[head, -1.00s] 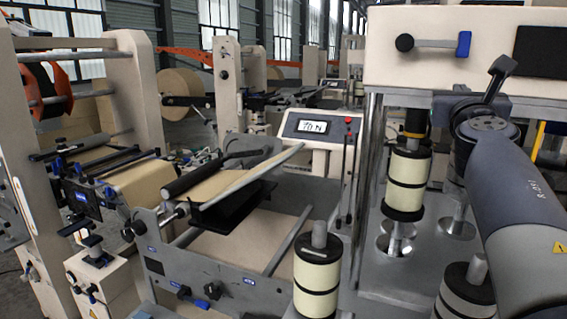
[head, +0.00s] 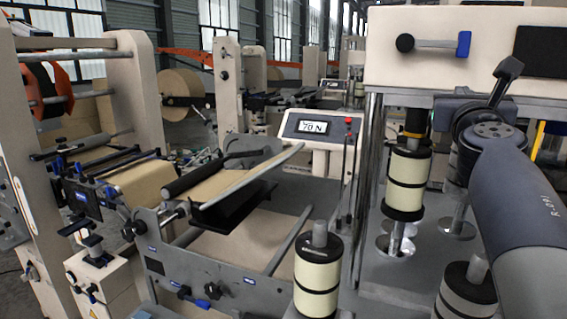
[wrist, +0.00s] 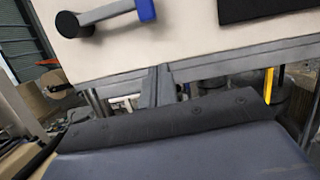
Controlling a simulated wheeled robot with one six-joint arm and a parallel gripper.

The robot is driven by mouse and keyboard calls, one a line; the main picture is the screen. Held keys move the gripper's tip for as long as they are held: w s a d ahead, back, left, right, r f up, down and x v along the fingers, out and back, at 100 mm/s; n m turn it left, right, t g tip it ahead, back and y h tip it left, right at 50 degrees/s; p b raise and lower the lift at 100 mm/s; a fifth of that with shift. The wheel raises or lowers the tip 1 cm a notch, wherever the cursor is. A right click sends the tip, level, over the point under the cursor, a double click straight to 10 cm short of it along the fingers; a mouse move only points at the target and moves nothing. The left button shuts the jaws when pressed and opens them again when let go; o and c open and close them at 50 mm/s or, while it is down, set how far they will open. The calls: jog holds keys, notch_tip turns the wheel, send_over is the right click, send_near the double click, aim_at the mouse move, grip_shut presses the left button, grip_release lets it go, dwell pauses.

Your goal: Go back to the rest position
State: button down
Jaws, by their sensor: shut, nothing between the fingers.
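My gripper (wrist: 155,125) fills the bottom of the wrist view as a dark grey body with a black bolted strip along its front. It is shut and holds nothing. In front of it in that view is the cream machine panel (wrist: 190,45), with a black knob and a blue handle (wrist: 145,9). I cannot tell the gap between them. In the head view my dark grey arm rises from the lower right towards the same panel (head: 430,75). The fingertips cannot be made out in the head view.
Cream rolls on posts (head: 317,278) stand at the front, with another stack (head: 407,178) under the panel. A tension display (head: 311,127) reads 70 N. An unwind frame with a black roller (head: 185,182) and brown web stands left of centre. A yellow post (wrist: 269,86) shows below the panel.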

jog(key=w+r+p, duration=0.2)
jog(key=r+p, duration=0.1)
jog(key=w+d+r+p, duration=0.1)
jog(key=r, duration=0.1)
jog(key=shift+w+d, duration=0.1)
jog(key=f+m+b, duration=0.1)
jog(key=m, duration=0.1)
jog(key=a+f+m+h+b, duration=0.1)
jog(key=f+m, duration=0.1)
jog(key=w+a+f+m, duration=0.1)
jog(key=shift+a+f+m+g+h+b, duration=0.25)
jog(key=shift+f+m+g+h+b, duration=0.05)
jog(key=shift+m+g+b, duration=0.1)
jog(key=a+m, duration=0.1)
jog(key=m, duration=0.1)
jog(key=w+a+f+m+g+h, duration=0.1)
jog(key=m, duration=0.1)
jog(key=a+f+m, duration=0.1)
jog(key=a+m, duration=0.1)
jog(key=shift+w+f+g+b, duration=0.25)
jog(key=shift+w+g+b, duration=0.05)
jog(key=shift+w+b, duration=0.05)
jog(key=shift+w+a+f+m+g+h, duration=0.15)
jog(key=shift+a+m, duration=0.2)
jog(key=shift+m, duration=0.3)
jog(key=shift+w+a+f+m+g+h, duration=0.15)
jog(key=shift+a+m, duration=0.2)
jog(key=shift+m, duration=0.3)
jog(key=shift+s, duration=0.1)
